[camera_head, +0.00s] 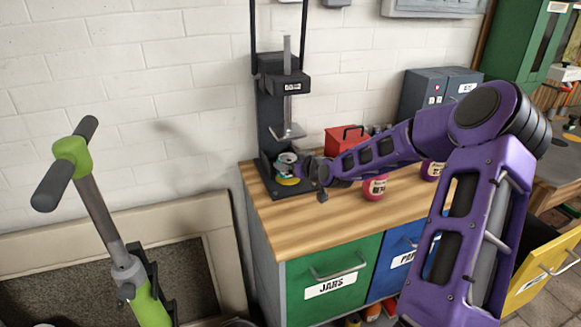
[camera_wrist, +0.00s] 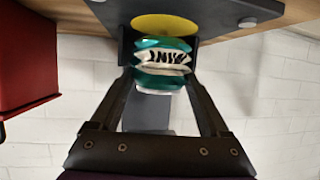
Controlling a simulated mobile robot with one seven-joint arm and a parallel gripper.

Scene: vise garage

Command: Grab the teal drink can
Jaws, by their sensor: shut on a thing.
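The teal drink can (camera_wrist: 161,62) has a white band with dark lettering and sits between the two fingers of my gripper (camera_wrist: 162,82) in the wrist view. The fingers close on it from both sides. In the head view the can (camera_head: 286,163) is at the foot of the black press (camera_head: 270,130), above a yellow disc (camera_head: 289,181). The disc also shows just beyond the can in the wrist view (camera_wrist: 160,24). My gripper (camera_head: 300,168) reaches it from the right. I cannot tell whether the can touches the disc.
A red toolbox (camera_head: 345,140) and red jars (camera_head: 374,187) stand on the wooden bench (camera_head: 300,222) near my arm. The press head (camera_head: 288,131) hangs above the can. A grey box (camera_head: 440,90) is at the back right. The front left bench top is clear.

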